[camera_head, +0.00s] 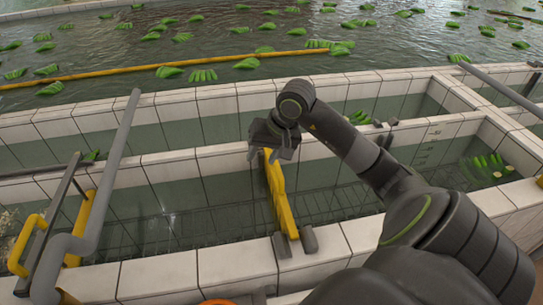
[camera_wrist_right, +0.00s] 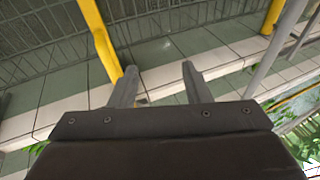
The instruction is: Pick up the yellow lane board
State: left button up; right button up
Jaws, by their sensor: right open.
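The yellow lane board (camera_head: 279,195) spans the narrow water channel. Its near end rests at a dark bracket on the near tiled wall, and its far end reaches the middle wall beneath my right gripper (camera_head: 271,150). In the right wrist view, the lane board (camera_wrist_right: 100,42) runs down from the top to the left fingertip. My right gripper (camera_wrist_right: 159,70) is open, and nothing shows between its fingers. The board's end lies beside and partly behind the left finger; I cannot tell whether they touch. My left gripper is not in view.
Grey pipes (camera_head: 105,175) and yellow rails (camera_head: 82,222) stand at the left. Tiled walls (camera_head: 180,168) edge the water channels. Green banana bunches (camera_head: 203,76) float in the far pool beside a long yellow boom (camera_head: 130,69). Another grey pipe (camera_head: 500,88) slants at the right.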

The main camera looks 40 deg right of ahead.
jog(key=d+r+g+h, duration=0.1)
jog(key=d+r+h, duration=0.15)
jog(key=d, duration=0.35)
jog(key=b, duration=1.3)
send_near(277, 165)
jog(key=shift+n+h, duration=0.3)
jog(key=shift+h, duration=0.15)
jog(key=x, duration=0.6)
jog(key=shift+s+a+f, duration=0.15)
jog(key=shift+a+f, duration=0.1)
jog(key=shift+a, duration=0.05)
jog(key=x, duration=0.2)
jog(key=p+x, duration=0.1)
jog(key=x, duration=0.1)
jog(key=shift+w+r, duration=0.1)
jog(key=shift+w, duration=0.1)
jog(key=shift+w+f, duration=0.15)
jog(key=shift+f, duration=0.4)
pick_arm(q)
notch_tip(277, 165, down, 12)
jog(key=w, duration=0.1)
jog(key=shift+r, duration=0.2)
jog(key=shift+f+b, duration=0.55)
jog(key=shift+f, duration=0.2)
pick_arm(e)
jog(key=shift+f, duration=0.3)
grip_shut()
